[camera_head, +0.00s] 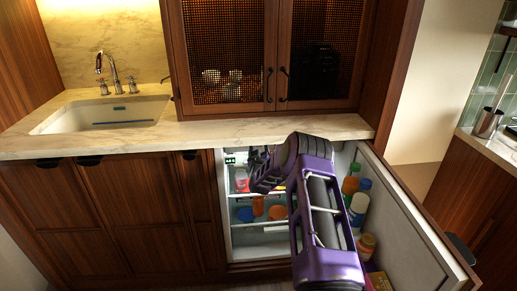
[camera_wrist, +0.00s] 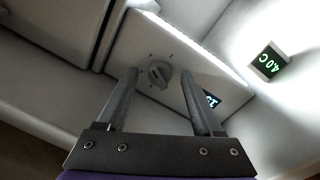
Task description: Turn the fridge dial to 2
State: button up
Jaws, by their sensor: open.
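The fridge dial (camera_wrist: 159,73) is a small round grey knob on a pale panel, seen in the wrist view with small marks around it. The numbers at the marks are too small to read. My gripper (camera_wrist: 162,72) is open, its two fingers apart, with the dial showing between the fingertips. I cannot tell whether the fingers touch the panel. In the head view my gripper (camera_head: 262,165) reaches into the upper part of the open fridge (camera_head: 238,229). The dial is hidden there.
A lit display reading 4.0 C (camera_wrist: 268,63) sits right of the panel. A small blue-lit display (camera_wrist: 212,99) is beside the right finger. The open fridge door (camera_head: 405,225) holds bottles (camera_head: 358,207) to the right of my arm. The counter (camera_head: 240,130) is above.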

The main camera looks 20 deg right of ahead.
jog(key=shift+w, duration=0.15)
grip_shut()
dwell(0.4)
jog(key=m, duration=1.1)
jog(key=shift+r+g+y, duration=0.1)
jog(key=shift+g+y, duration=0.2)
jog(key=shift+y, duration=0.1)
jog(key=shift+m, duration=0.3)
dwell(0.3)
